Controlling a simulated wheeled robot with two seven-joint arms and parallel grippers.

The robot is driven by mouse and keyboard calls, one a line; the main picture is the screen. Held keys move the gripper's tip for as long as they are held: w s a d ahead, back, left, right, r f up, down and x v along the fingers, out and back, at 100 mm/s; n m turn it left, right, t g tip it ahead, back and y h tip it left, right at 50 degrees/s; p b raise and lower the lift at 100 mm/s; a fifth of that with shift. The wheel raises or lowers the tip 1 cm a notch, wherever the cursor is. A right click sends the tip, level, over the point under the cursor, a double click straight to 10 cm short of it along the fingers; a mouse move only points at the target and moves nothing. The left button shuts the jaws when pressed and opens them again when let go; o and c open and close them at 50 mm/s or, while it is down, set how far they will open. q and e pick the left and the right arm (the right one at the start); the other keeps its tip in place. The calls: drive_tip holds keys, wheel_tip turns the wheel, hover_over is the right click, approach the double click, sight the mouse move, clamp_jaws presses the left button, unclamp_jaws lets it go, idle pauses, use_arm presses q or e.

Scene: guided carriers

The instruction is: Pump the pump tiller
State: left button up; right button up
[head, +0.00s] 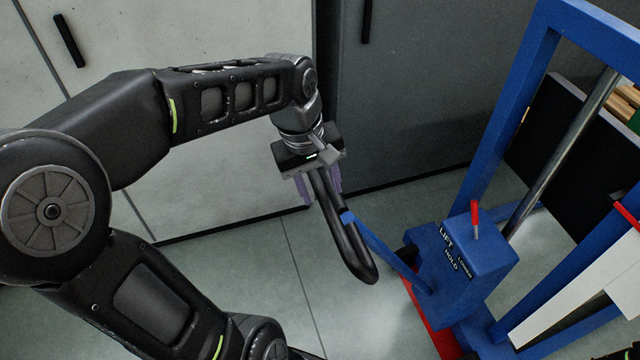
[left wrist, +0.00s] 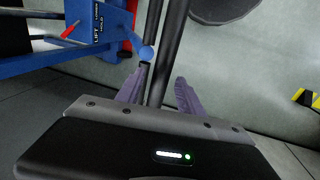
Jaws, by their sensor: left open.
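The pump tiller has a black loop handle (head: 358,262) on a slanting blue shaft (head: 385,248). The shaft runs down to the blue pump box (head: 470,262) marked LIFT, HOLD and LOWER. My left gripper (head: 320,188) is at the upper end of the loop, with its purple fingers on either side of it. In the left wrist view the black bars of the handle (left wrist: 174,48) pass between the spread fingers of the left gripper (left wrist: 162,76). The fingers are open, and contact with the bars cannot be told. My right gripper is not in view.
A red-tipped lever (head: 475,218) stands on the pump box. The blue lift frame (head: 510,100) rises at the right, with a steel rod (head: 565,150) inside it. Grey cabinets (head: 405,100) stand behind my left arm. The floor (head: 265,275) left of the handle is clear.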

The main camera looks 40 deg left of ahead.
use_arm(q)
clamp_jaws()
idle(0.3)
idle(1.1)
